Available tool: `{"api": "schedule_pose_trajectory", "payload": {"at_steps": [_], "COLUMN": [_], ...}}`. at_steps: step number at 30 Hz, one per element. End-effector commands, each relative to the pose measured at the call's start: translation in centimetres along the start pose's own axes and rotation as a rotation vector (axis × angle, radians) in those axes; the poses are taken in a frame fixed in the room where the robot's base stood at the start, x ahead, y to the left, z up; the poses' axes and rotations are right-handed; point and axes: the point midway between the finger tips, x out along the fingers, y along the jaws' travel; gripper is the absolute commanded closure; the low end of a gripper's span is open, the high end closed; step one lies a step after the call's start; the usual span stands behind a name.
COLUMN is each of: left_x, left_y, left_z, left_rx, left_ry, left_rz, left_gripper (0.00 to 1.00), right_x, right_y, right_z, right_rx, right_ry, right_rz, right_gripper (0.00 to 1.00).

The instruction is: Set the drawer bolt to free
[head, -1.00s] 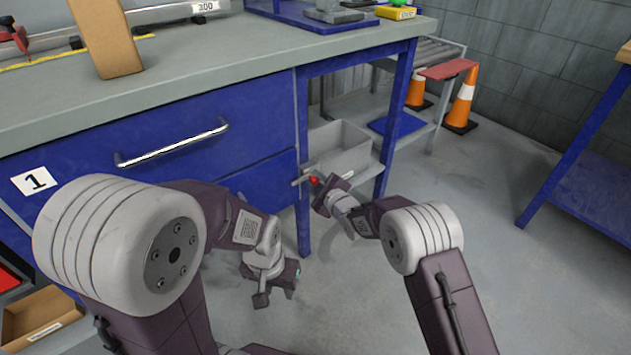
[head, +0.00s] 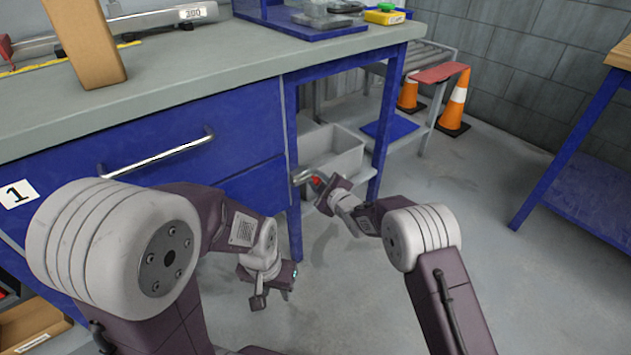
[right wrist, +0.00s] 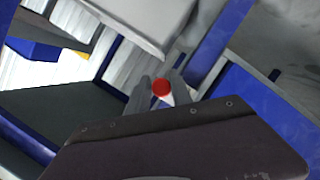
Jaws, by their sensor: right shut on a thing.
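The drawer bolt's red knob (head: 316,181) is beside the post at the right end of the blue drawer unit (head: 140,135). The red knob (right wrist: 161,88) also shows between the fingers in the right wrist view. My right gripper (head: 311,184) is shut on this knob; the gripper partly hides the bolt, so its exact setting cannot be read. My left gripper (head: 272,297) hangs low in front of the unit, apart from the bolt, with its fingers spread and nothing between them.
The drawer has a metal handle (head: 158,153) and a label "1" (head: 17,194). A grey bin (head: 330,150) stands on the shelf behind the bolt. Orange cones (head: 455,107) stand at the back right. The floor (head: 430,300) to the right is open.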

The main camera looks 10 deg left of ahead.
Motion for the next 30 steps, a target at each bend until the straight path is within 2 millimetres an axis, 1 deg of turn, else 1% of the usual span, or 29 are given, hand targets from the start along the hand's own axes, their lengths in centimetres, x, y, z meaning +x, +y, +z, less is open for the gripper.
{"api": "schedule_pose_trajectory", "payload": {"at_steps": [1,2,3,4,13,16,20,27,30], "left_x": [0.0,0.0,0.0,0.0,-0.1,-0.7,-2.0,-4.3,-3.8], "left_y": [0.0,0.0,0.0,0.0,0.0,0.0,0.0,0.1,0.1], "left_z": [0.0,0.0,0.0,0.0,0.0,-0.1,-0.2,-0.5,-0.4], "left_rx": [0.0,0.0,0.0,0.0,0.0,0.0,0.0,0.0,0.0], "left_ry": [0.0,0.0,0.0,0.0,0.0,0.0,0.0,0.0,0.0], "left_rz": [0.0,0.0,0.0,0.0,0.0,0.0,0.0,0.0,0.0], "left_gripper": [0.64,0.64,0.64,0.64,0.64,0.64,0.64,0.64,0.64], "right_x": [0.0,0.0,0.0,0.0,-0.1,-0.8,-2.8,-7.2,-8.3], "right_y": [-0.3,-0.3,-0.3,-0.2,0.0,0.2,0.3,0.3,0.0], "right_z": [0.5,0.5,0.5,0.5,0.1,0.0,-0.2,-0.1,0.2], "right_rx": [0.003,0.003,0.003,0.003,0.002,0.004,0.004,0.004,0.003], "right_ry": [-0.012,-0.012,-0.011,-0.01,-0.005,-0.005,-0.006,-0.009,-0.007], "right_rz": [-0.007,-0.007,-0.006,-0.006,-0.001,-0.001,-0.002,-0.003,-0.002], "right_gripper": [1.0,0.68,0.57,0.55,0.55,0.55,0.55,0.55,0.55]}}
